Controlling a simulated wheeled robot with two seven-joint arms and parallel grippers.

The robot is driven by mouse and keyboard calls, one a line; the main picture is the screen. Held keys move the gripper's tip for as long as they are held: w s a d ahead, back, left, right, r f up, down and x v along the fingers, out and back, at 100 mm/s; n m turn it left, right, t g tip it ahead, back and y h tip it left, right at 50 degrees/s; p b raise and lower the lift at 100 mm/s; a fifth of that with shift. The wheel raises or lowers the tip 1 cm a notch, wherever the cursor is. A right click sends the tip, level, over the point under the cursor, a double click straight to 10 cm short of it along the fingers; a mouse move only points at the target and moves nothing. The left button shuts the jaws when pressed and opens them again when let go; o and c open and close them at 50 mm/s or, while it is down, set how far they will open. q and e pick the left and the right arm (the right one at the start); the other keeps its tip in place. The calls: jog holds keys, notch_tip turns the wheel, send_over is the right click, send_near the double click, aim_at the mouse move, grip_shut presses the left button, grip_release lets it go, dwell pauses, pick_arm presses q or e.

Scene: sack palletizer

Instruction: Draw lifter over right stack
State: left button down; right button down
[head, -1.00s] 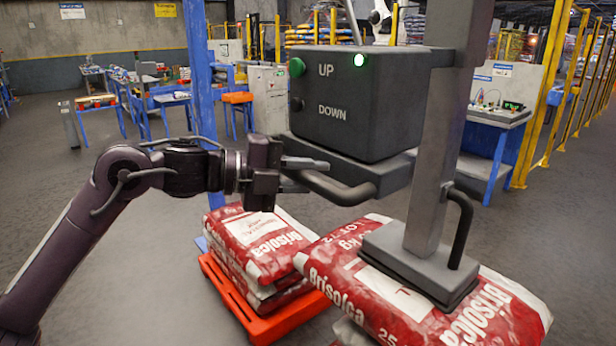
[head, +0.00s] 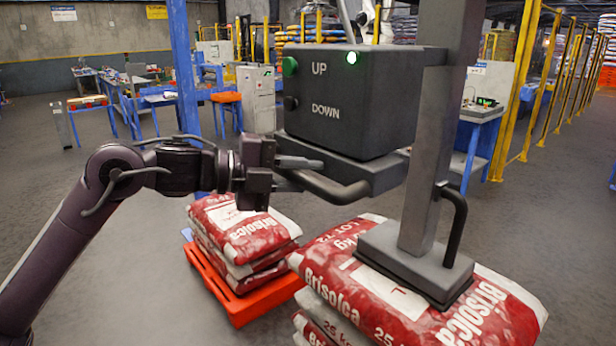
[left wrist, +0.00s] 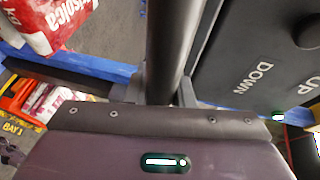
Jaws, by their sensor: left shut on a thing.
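The lifter has a dark control box (head: 350,105) marked UP and DOWN, with a lit green lamp, a grey column (head: 435,120) and a flat foot (head: 415,265). The foot sits on a red and white sack (head: 480,318). More sacks (head: 318,322) show below it; I cannot tell whether it rests on them. My left gripper (head: 290,172) is shut on the lifter's curved handle (head: 340,190) at the box's lower left. The left wrist view shows the dark handle (left wrist: 167,45) between the fingers. My right gripper is not in view.
Another stack of red and white sacks (head: 240,235) lies on an orange pallet (head: 245,305) at the left. A blue post (head: 183,80) stands behind it. Blue benches and a yellow fence (head: 520,110) are farther back. The grey floor between is clear.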

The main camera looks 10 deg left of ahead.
pick_arm(q)
jog(key=shift+a, duration=0.1)
jog(key=c, duration=1.4)
grip_release()
jog(key=shift+c, duration=0.2)
jog(key=shift+o, duration=0.9)
jog(key=shift+s+a, duration=0.1)
jog(key=shift+a, duration=0.1)
jog(key=b+v, duration=0.3)
jog(key=v, duration=0.3)
jog(key=shift+a, duration=0.25)
jog(key=shift+s+a+r, duration=0.15)
jog(key=shift+s+a, duration=0.15)
jog(key=shift+a, duration=0.05)
